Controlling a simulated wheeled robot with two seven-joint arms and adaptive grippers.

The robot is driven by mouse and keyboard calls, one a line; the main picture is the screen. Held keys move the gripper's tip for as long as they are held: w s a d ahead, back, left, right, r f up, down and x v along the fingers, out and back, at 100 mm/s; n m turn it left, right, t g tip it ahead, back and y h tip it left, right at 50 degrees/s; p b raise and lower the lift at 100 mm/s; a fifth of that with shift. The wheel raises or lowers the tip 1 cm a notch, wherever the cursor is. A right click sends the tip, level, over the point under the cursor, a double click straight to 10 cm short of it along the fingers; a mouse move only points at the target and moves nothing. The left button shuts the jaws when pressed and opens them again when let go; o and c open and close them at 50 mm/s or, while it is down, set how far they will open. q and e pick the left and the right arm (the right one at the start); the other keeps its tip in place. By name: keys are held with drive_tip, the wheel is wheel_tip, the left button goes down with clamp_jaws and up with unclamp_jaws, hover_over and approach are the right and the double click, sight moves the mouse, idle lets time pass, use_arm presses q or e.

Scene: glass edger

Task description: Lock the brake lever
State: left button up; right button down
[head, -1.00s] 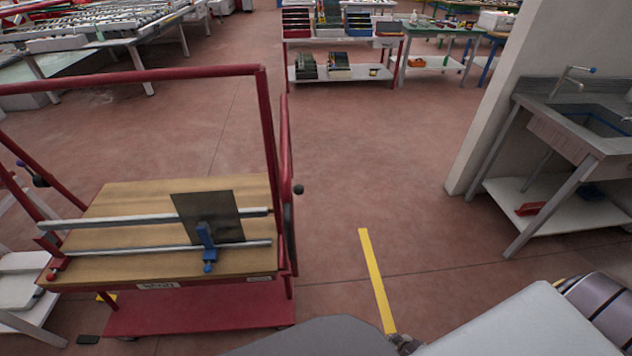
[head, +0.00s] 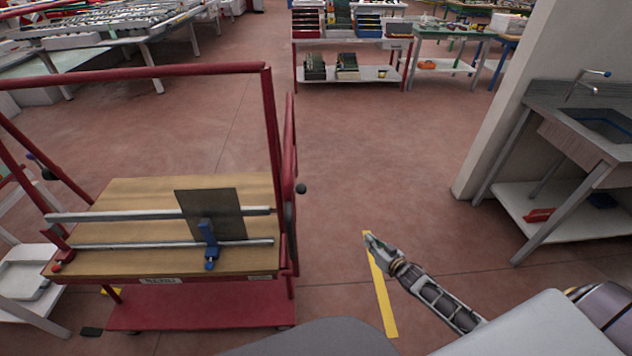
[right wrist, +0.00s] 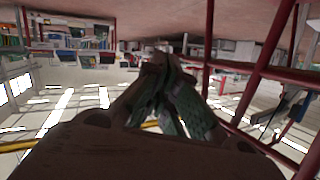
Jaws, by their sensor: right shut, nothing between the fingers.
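A red-framed cart (head: 268,130) with a wooden top stands at the left in the head view. A black ball knob (head: 301,188) sticks out from its right side, beside a dark part along the frame; I take this to be the brake lever, but its exact position is hard to tell. My right gripper (head: 369,238) is shut and empty, in front of and to the right of the knob, clear of the cart. Its closed fingers also show in the right wrist view (right wrist: 162,64), with red cart bars at the right. My left gripper is not in view.
A dark plate (head: 212,214) and blue clamp (head: 208,244) sit on the cart's rails. A yellow floor strip (head: 384,305) lies under my right gripper. A sink bench (head: 545,125) stands at the right. The floor between cart and bench is open.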

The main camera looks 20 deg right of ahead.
sight(301, 188)
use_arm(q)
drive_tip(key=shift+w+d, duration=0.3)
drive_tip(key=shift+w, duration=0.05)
use_arm(e)
drive_tip(key=a+r+m+t+y, duration=0.1)
drive_tip(key=a+r+y, duration=0.2)
drive_tip(key=r, duration=0.7)
drive_tip(key=a+r+m+t+y, duration=0.2)
drive_tip(key=a+r+y, duration=0.2)
drive_tip(key=r, duration=0.6)
drive_tip(key=a+r+m+t+y, duration=0.1)
drive_tip(key=a+r+y, duration=0.3)
drive_tip(key=r, duration=0.6)
drive_tip(key=shift+w+a+m+t, duration=0.4)
drive_tip(key=shift+a+t, duration=0.1)
drive_tip(key=shift+a, duration=0.15)
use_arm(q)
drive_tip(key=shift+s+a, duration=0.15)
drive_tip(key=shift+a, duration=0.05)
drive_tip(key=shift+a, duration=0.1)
use_arm(e)
drive_tip(key=shift+x, duration=5)
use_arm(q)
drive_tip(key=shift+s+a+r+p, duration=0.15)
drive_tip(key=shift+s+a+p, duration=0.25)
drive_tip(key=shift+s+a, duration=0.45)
use_arm(e)
drive_tip(key=shift+s+a+f, duration=1.15)
drive_tip(key=shift+a, duration=0.15)
